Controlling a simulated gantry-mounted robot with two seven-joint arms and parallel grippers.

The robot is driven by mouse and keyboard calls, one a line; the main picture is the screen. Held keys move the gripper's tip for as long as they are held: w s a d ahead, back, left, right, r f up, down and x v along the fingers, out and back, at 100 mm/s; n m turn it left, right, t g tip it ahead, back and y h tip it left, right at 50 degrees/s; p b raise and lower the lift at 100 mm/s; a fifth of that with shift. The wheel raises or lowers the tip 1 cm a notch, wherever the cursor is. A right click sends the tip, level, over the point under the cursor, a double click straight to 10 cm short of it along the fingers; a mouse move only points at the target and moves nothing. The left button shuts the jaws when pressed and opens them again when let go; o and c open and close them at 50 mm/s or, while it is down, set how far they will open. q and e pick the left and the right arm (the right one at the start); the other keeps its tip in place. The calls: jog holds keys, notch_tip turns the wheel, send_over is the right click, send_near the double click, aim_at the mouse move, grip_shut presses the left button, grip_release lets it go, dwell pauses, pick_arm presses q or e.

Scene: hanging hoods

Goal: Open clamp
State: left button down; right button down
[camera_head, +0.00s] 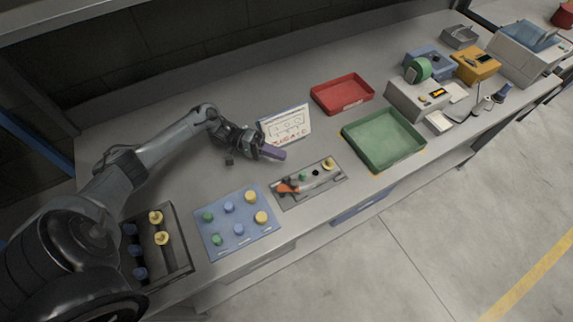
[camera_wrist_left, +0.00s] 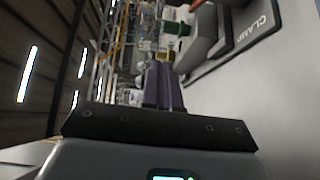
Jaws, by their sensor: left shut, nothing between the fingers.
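The clamp is on a grey fixture plate (camera_head: 320,190) near the table's front edge, with an orange handle (camera_head: 287,188) at its left end. Small green, black and yellow parts also sit on this plate. In the left wrist view a dark fixture (camera_wrist_left: 222,40) marked "CLAMP" shows at the upper right. My left gripper (camera_head: 272,153) is shut and empty, above the table just behind the orange handle and apart from it. Its fingers show side by side in the left wrist view (camera_wrist_left: 163,88). My right gripper does not show.
A blue board (camera_head: 238,232) with several coloured knobs lies left of the clamp plate. A white instruction sheet (camera_head: 287,126) stands behind. A red tray (camera_head: 342,92) and a green tray (camera_head: 384,140) lie to the right. The table behind my left arm is clear.

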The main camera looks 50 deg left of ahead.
pick_arm(q)
jog(key=b+v, duration=0.1)
jog(key=v, duration=0.2)
jog(key=b+v, duration=0.1)
jog(key=v, duration=0.1)
jog(key=shift+w+a+f+b, duration=0.3)
jog(key=shift+a, duration=0.05)
jog(key=shift+s+a+r, duration=0.2)
jog(key=shift+a, duration=0.45)
